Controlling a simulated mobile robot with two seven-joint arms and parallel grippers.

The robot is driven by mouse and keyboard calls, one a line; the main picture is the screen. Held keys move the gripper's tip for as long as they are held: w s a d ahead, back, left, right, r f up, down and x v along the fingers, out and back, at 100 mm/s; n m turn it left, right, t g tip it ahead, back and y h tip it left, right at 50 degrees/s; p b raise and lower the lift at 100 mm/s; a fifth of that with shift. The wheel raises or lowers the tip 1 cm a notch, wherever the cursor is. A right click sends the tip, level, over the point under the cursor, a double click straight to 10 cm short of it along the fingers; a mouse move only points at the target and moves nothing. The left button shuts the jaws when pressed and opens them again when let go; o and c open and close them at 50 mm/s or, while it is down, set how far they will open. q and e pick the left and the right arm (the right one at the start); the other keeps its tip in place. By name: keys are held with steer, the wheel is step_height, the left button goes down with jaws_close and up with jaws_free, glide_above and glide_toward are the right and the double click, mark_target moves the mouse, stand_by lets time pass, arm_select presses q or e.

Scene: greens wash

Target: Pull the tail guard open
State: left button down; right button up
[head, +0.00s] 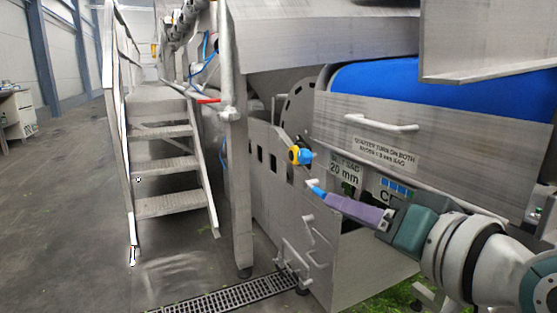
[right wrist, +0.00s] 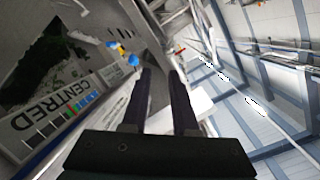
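A grey metal panel (head: 463,144) with a white bar handle (head: 382,123) runs below the blue belt at the tail end of the machine; I take it as the tail guard. It looks shut, and no hand is on its handle. My right gripper (head: 314,188) reaches in from the right, below and left of that handle, near the machine's side plate. In the right wrist view its two dark fingers (right wrist: 160,74) stand apart with nothing seen between them. The handle cannot be made out in the wrist view. My left gripper is not in view.
A yellow and blue knob (head: 300,155) sticks out near my right fingertips; it also shows in the wrist view (right wrist: 122,54). Small white handles (head: 309,229) sit lower down. Metal stairs (head: 163,168) stand left. A drain grate (head: 230,297) crosses the floor. Floor left is clear.

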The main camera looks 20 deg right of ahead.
mark_target(367, 118)
steer(key=w+d+r+m+t+h, duration=0.1)
steer(key=d+r+m+h, duration=0.1)
steer(key=d, duration=0.1)
steer(key=w+d+r+m+t+h, duration=0.1)
steer(key=d+r+m+h, duration=0.1)
steer(key=m, duration=0.1)
steer(key=d+r+m+t+h, duration=0.2)
steer(key=d+m, duration=0.1)
steer(key=shift+w+d+r, duration=0.3)
steer(key=shift+w+d, duration=0.05)
steer(key=shift+w, duration=0.05)
steer(key=b+x, duration=0.2)
steer(key=x, duration=0.7)
steer(key=shift+w+d+r, duration=0.15)
steer(key=shift+w, duration=0.15)
steer(key=shift+c, duration=0.4)
jaws_close()
